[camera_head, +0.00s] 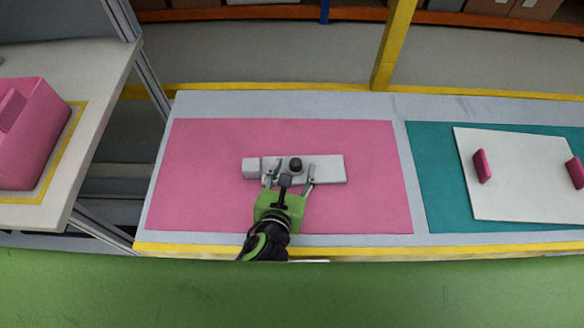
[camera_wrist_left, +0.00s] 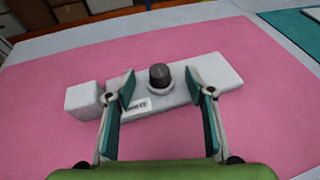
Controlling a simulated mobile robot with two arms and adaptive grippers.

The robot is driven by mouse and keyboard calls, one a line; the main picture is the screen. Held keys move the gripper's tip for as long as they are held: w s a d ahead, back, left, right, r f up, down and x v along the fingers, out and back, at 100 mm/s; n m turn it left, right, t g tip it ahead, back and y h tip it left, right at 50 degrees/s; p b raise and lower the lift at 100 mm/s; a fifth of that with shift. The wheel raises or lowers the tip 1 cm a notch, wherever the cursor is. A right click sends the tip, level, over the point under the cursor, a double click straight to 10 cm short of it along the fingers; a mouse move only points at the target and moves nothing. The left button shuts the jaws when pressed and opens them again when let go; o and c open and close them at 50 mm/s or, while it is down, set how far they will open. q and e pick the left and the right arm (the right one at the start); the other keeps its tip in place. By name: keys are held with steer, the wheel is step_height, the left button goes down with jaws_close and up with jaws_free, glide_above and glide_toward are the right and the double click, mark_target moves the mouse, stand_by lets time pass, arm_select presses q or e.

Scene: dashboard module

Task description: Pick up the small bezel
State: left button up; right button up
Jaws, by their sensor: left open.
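The small bezel appears to be the long pale grey piece (camera_head: 330,168) lying flat on the pink mat (camera_head: 370,210). It has a dark round knob near its middle, a raised block at its left end and a small label on its front side. It also shows in the left wrist view (camera_wrist_left: 215,72). My left gripper (camera_head: 290,172) is open, its fingers apart at the bezel's near side, one on each side of the knob. In the left wrist view the gripper (camera_wrist_left: 161,86) has nothing between its fingertips but the view of the knob. My right gripper is not in view.
A teal mat (camera_head: 431,190) with a white panel (camera_head: 525,180) carrying two dark pink handles lies to the right. A pink bin (camera_head: 35,140) stands on a side table at the left. A yellow post (camera_head: 394,45) rises behind the table. The pink mat around the bezel is clear.

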arm_select(q)
steer(key=shift+x, duration=0.85)
jaws_close()
